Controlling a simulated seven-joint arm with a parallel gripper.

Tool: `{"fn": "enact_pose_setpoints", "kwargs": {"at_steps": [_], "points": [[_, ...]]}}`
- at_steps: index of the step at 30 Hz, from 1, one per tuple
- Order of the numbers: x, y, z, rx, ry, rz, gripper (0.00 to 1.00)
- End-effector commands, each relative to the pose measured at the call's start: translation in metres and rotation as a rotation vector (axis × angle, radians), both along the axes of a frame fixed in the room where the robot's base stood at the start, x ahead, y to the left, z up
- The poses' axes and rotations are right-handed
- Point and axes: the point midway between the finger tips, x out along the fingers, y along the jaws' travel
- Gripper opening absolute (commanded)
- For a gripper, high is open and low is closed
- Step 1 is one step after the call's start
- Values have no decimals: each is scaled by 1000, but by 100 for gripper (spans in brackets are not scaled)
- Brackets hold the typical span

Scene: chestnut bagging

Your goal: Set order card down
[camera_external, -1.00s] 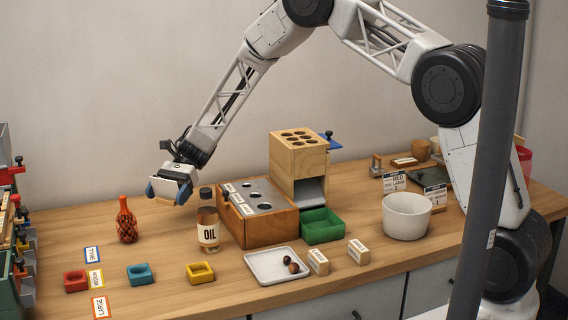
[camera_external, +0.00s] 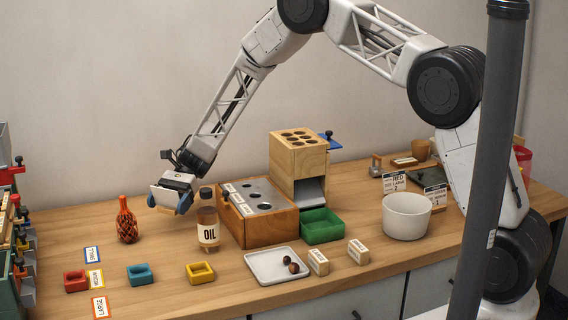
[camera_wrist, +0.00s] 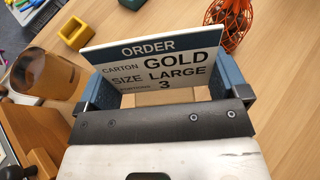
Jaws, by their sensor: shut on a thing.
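The order card (camera_wrist: 160,62) is a white plate with a dark header, reading ORDER, CARTON GOLD, SIZE LARGE, 3. It stands between the blue fingers of my gripper (camera_wrist: 168,92), which is shut on it. A wooden base of the card shows between the fingers in the wrist view. The gap under the card cannot be judged exactly.
Red (camera_external: 76,283), blue (camera_external: 139,277) and yellow (camera_external: 200,274) boxes stand nearer the front edge. A wooden sorter box (camera_external: 250,226) stands to the right. Table between the bottles looks bare.

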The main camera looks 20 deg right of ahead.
Motion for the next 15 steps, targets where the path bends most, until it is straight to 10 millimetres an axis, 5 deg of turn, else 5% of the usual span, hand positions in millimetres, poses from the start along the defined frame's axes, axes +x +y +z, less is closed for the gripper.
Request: {"fn": "enact_pose_setpoints", "kwargs": {"at_steps": [15], "points": [[0, 0, -41, 0, 0, -1, 70]]}}
